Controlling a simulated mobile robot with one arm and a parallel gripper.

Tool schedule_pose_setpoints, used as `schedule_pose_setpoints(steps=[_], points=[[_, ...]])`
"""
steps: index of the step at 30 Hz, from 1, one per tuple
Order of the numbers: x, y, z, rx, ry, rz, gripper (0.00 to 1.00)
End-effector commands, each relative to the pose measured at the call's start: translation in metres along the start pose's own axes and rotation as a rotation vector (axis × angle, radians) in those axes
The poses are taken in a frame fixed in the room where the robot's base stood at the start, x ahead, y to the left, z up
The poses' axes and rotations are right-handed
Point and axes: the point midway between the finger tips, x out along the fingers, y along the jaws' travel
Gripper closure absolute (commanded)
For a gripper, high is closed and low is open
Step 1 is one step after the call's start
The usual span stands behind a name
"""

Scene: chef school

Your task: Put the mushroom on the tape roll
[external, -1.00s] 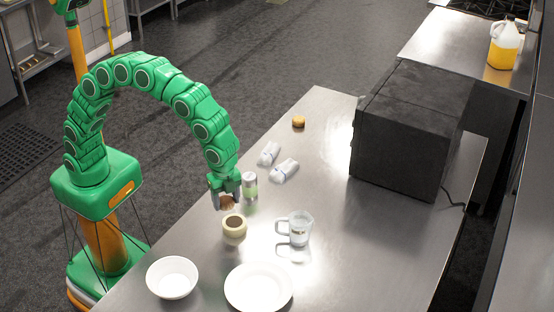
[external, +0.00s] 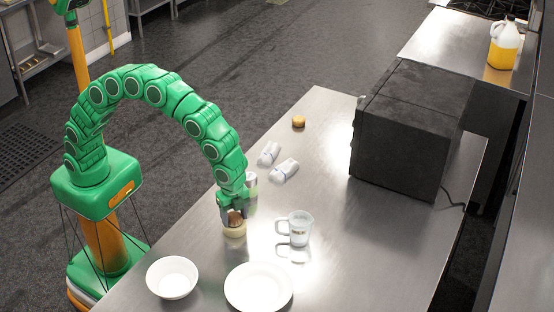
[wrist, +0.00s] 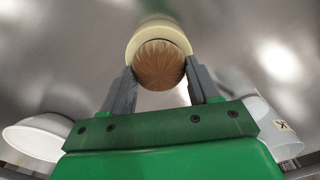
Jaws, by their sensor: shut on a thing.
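My gripper (external: 234,214) is shut on the brown mushroom (external: 236,217). In the wrist view the mushroom's round, ridged cap (wrist: 160,65) sits between the two grey fingers (wrist: 158,88). The cream tape roll (external: 234,230) stands on the steel table directly below the gripper. In the wrist view its pale rim (wrist: 137,38) shows around the far side of the mushroom. The mushroom hides the roll's hole. I cannot tell whether the mushroom touches the roll.
A can (external: 251,181) stands just behind the gripper. A glass measuring cup (external: 299,229) is to the right of the roll. A white bowl (external: 172,278) and a white plate (external: 258,288) are in front.

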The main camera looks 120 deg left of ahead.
Motion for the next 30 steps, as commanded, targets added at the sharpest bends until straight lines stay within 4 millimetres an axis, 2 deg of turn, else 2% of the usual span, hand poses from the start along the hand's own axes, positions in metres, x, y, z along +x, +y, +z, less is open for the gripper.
schedule_pose_setpoints(steps=[6, 7, 11, 23, 30], points=[[0.003, 0.000, 0.000, 0.000, -0.001, 0.001, 0.69], [0.003, 0.000, 0.000, 0.000, 0.000, 0.000, 0.35], [0.003, 0.000, 0.000, 0.000, 0.000, 0.000, 0.15], [-0.003, 0.000, 0.000, 0.000, 0.001, 0.000, 0.14], [-0.038, -0.001, -0.001, 0.000, 0.003, -0.002, 0.14]])
